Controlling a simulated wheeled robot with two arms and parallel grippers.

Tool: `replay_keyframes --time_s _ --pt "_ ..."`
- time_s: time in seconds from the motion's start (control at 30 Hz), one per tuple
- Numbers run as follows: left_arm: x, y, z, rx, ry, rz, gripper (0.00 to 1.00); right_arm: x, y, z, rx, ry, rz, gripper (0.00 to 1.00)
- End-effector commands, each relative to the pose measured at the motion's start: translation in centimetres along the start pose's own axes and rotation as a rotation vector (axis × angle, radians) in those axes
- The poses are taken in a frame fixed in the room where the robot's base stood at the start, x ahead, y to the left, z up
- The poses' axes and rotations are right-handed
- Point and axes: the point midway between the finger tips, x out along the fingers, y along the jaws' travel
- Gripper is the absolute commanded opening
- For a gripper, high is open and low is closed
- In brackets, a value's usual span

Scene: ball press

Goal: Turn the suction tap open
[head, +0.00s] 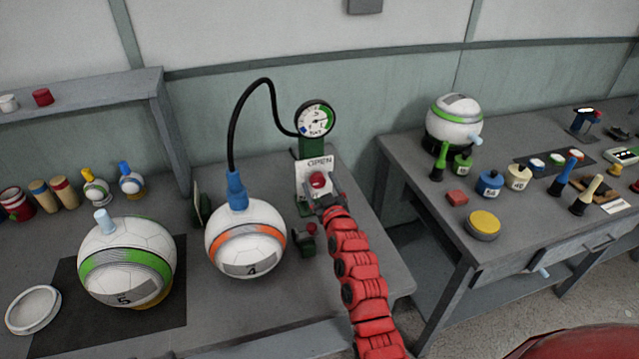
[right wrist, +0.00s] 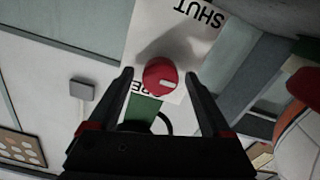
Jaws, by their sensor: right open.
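The suction tap is a round red knob (head: 317,180) on a white plate (head: 303,177) marked OPEN at its top, below a dial gauge (head: 315,119). The red knob shows in the right wrist view (right wrist: 159,74) with a short white mark on its face. There the plate (right wrist: 182,45) appears upside down, with SHUT at the top and part of OPEN below the knob. My right gripper (head: 325,199) is at the plate, close to the knob. Its fingers (right wrist: 159,78) are open, one on each side of the knob; whether they touch it is unclear. My left gripper is out of view.
A black hose (head: 235,115) runs from the gauge to a blue fitting (head: 237,190) on the orange-banded ball (head: 246,240), just left of my right arm. A green-banded ball (head: 126,262) stands on a dark mat. A second table (head: 420,185) with several tools stands right.

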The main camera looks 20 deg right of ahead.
Motion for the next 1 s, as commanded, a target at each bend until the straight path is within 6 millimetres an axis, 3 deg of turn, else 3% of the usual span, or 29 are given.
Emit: replay_keyframes --time_s 0.3,0.73,0.77,1.0 --pt "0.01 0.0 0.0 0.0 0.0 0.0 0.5 0.17 -0.01 0.02 0.0 0.0 0.0 0.81" --pt "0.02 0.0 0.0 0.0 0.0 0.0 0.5 0.16 0.01 -0.01 0.0 0.0 0.0 0.04" --pt "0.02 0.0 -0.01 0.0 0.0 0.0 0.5 0.16 0.01 -0.01 0.0 0.0 0.001 0.0" --pt "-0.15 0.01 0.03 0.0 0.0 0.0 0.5 0.16 0.03 0.01 0.02 0.001 0.001 0.0"
